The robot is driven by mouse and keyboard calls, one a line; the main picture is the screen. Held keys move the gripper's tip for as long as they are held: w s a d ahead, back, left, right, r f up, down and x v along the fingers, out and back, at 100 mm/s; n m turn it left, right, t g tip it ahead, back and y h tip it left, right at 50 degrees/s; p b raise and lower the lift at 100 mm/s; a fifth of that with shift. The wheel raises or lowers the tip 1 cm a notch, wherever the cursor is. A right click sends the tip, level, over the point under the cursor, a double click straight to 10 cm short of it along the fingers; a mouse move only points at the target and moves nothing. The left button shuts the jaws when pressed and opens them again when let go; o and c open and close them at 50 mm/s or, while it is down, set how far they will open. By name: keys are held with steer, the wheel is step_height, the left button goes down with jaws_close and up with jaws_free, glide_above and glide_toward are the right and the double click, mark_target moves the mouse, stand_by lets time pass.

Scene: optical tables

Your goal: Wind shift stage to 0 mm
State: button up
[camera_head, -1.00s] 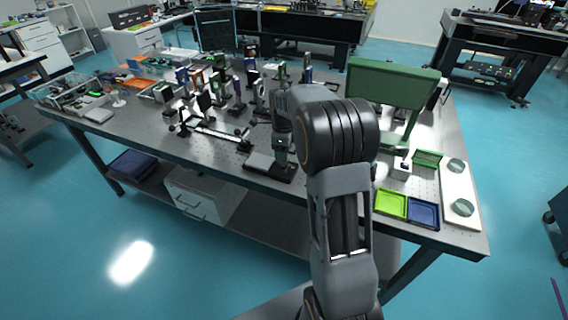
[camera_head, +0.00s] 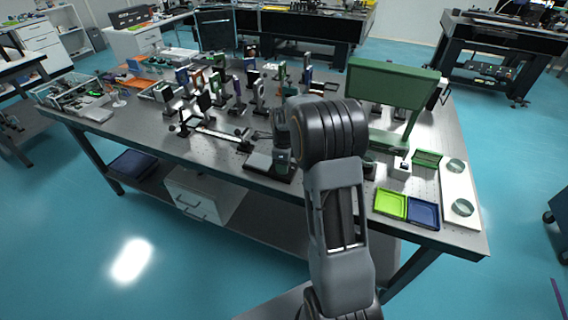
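A low stage with a pale top plate and a dark base (camera_head: 257,161) sits near the front edge of the optical table (camera_head: 330,194). It may be the shift stage, but I cannot read any scale or knob. My gripper (camera_head: 282,168) points down at the right part of this stage, below my bulky wrist. The fingers are small and dark against the base, so I cannot tell whether they touch it or are open. My arm hides the table behind and to the right of the stage.
A rail assembly (camera_head: 218,134) lies left of the stage, with several upright optic mounts behind it. A green panel (camera_head: 393,82) stands at the right. A lime tray (camera_head: 391,204) and a blue tray (camera_head: 423,212) lie at the front right.

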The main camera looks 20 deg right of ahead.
steer(key=c, duration=0.6)
steer(key=shift+n, duration=0.3)
